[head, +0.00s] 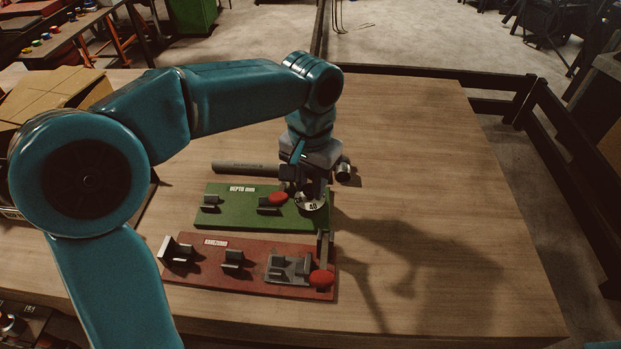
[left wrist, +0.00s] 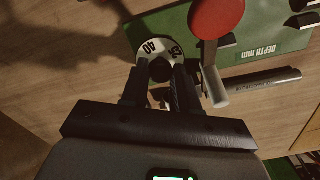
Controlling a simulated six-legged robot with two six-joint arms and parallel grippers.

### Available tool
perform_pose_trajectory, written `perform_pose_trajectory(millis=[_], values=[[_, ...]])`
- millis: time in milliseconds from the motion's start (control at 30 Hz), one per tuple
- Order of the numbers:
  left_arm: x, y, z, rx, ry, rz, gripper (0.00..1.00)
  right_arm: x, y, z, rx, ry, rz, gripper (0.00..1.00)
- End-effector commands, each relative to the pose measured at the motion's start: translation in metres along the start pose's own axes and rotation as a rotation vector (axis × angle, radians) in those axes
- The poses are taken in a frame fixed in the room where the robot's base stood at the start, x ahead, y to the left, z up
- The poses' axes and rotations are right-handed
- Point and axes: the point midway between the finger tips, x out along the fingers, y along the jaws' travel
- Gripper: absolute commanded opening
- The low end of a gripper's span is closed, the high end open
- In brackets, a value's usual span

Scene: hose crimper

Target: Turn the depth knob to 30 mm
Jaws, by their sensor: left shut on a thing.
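The depth knob (head: 313,203) is a white dial at the right end of the green plate (head: 237,214) labelled DEPTH mm. In the head view its number 40 faces front. In the left wrist view the dial (left wrist: 152,49) shows 40 and a second number that looks like 25, partly covered by a finger. My left gripper (head: 308,182) is above the dial, pointing down. In the left wrist view its fingers (left wrist: 160,72) are shut on the dark centre of the knob. The dial's pointer mark is hidden. My right gripper is not in view.
A red plate (head: 210,279) with grey blocks and a red-knobbed lever (head: 321,279) lies in front of the green plate. A red knob (head: 277,199) stands beside the dial. A grey rod (head: 236,168) lies behind. The table's right side is clear.

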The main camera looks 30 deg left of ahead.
Motion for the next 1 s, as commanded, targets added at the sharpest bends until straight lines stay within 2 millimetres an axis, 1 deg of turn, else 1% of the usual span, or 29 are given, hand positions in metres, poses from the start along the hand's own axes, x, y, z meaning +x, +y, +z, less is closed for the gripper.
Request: perform_pose_trajectory(millis=[300, 1000], values=[[-0.0019, -0.0005, 0.0001, -0.303, 0.001, 0.000, 0.00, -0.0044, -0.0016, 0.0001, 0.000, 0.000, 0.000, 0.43], [-0.0020, -0.0004, -0.0006, -0.954, 0.004, 0.002, 0.00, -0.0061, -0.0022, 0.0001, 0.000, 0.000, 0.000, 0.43]])
